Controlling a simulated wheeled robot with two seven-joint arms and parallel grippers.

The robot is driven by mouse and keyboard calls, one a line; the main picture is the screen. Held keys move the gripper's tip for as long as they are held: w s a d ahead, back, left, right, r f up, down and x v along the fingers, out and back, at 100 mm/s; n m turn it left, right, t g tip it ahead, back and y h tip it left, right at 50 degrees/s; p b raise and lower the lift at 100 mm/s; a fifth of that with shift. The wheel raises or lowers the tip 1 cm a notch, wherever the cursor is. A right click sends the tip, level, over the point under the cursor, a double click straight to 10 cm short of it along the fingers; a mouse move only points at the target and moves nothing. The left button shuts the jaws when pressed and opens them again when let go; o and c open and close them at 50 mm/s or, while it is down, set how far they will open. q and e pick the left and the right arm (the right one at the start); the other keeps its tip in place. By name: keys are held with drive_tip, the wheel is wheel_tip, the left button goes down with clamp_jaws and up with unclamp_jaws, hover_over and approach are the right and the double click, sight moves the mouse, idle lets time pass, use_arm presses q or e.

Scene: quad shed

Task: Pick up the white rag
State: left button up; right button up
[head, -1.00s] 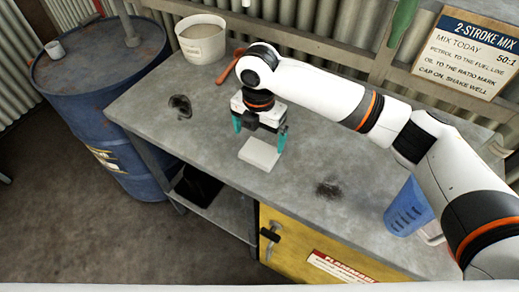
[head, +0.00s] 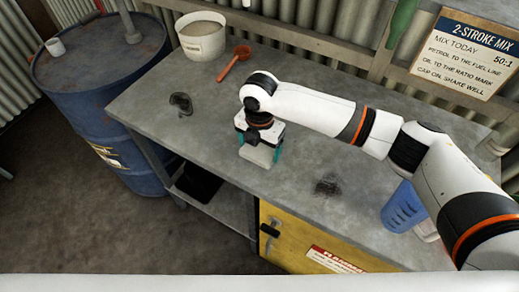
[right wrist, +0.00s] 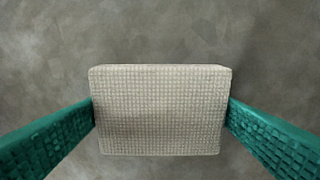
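The white rag (head: 256,154) is a pale, folded, waffle-textured block on the grey workbench. In the right wrist view the rag (right wrist: 160,110) fills the middle of the picture, between two teal fingers. My right gripper (head: 259,151) is down over the rag with a finger on each side. In the right wrist view the fingertips of my right gripper (right wrist: 160,112) reach the rag's left and right edges with no clear gap. I cannot tell whether they press on it. My left gripper is not in view.
The bench (head: 320,150) holds a white bucket (head: 203,40) and a red-brown scoop (head: 234,62) at the back. A blue jug (head: 403,208) stands at the right near my arm. Dark stains mark the bench top. A blue drum (head: 105,90) stands at the left.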

sight(260, 149)
drive_tip(key=shift+r, duration=0.1)
wheel_tip(260, 149, up, 10)
drive_tip(key=b, duration=0.1)
drive_tip(key=shift+b, duration=0.35)
drive_tip(key=shift+o, duration=0.9)
drive_tip(key=shift+d, duration=0.1)
drive_tip(key=shift+c, duration=0.5)
